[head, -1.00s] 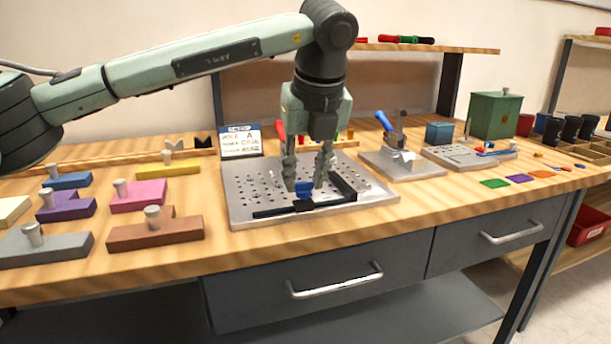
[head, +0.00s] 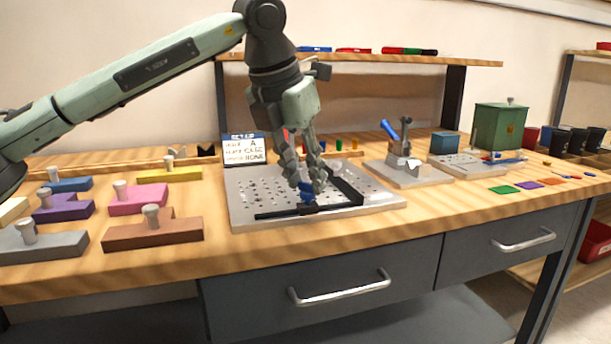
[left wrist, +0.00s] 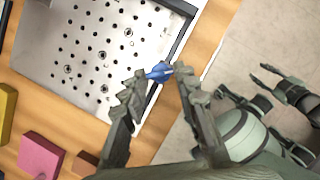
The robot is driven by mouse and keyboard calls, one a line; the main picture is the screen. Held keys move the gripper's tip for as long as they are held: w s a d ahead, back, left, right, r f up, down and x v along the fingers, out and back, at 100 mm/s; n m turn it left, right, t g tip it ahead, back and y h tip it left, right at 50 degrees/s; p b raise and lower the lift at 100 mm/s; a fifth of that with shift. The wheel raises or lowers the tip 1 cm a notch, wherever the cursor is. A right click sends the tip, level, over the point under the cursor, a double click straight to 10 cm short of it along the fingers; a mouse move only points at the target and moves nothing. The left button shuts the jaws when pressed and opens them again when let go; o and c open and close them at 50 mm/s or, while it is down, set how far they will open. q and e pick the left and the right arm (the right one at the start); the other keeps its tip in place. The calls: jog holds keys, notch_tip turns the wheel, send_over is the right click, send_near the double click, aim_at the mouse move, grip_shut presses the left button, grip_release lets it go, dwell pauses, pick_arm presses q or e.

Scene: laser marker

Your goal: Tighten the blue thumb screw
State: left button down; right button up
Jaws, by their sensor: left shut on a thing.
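The blue thumb screw (head: 307,188) stands at the corner of the black L-shaped fence (head: 340,203) on the perforated metal plate (head: 245,190). My left gripper (head: 304,184) comes down on it at a tilt, with its fingers on either side of the screw head. In the left wrist view the blue thumb screw (left wrist: 158,72) shows between the tips of my left gripper (left wrist: 160,78), which is shut on it. The fingers partly hide the screw in the head view. My right gripper is not in the head view; another gripper (left wrist: 285,95) shows in the left wrist view, its fingers apart.
Coloured blocks with knobs, such as the brown one (head: 152,232), stand left of the plate. A sign (head: 245,150) stands behind it. A toggle clamp fixture (head: 405,165) and a green box (head: 499,127) are to the right. The table front before the plate is clear.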

pick_arm(q)
jog(key=m, duration=0.1)
jog(key=m+h+p, duration=0.1)
jog(key=shift+w+a+r+m+g, duration=0.1)
jog(key=shift+a+r+m+g, duration=0.05)
jog(key=shift+m+g, duration=0.2)
jog(key=m+p, duration=0.1)
jog(key=m, duration=0.1)
jog(key=m+g+p, duration=0.1)
jog(key=m+p, duration=0.1)
jog(key=m+g+h+p, duration=0.1)
jog(key=m, duration=0.2)
jog(key=shift+w+a+r+g+p, duration=0.1)
jog(key=shift+w+g+p, duration=0.2)
jog(key=shift+p, duration=0.1)
jog(key=m+g+p, duration=0.1)
jog(key=m+p, duration=0.1)
jog(key=m, duration=0.1)
jog(key=shift+w+m, duration=0.15)
jog(key=shift+m, duration=0.2)
jog(key=shift+f, duration=0.2)
pick_arm(e)
jog(key=s+d+f+g, duration=0.1)
jog(key=f, duration=0.8)
jog(key=s+d+f+g, duration=0.1)
jog(key=s+f, duration=0.1)
jog(key=f, duration=0.8)
jog(key=shift+s+f+g, duration=0.15)
jog(key=shift+f+g, duration=0.1)
jog(key=shift+g, duration=0.15)
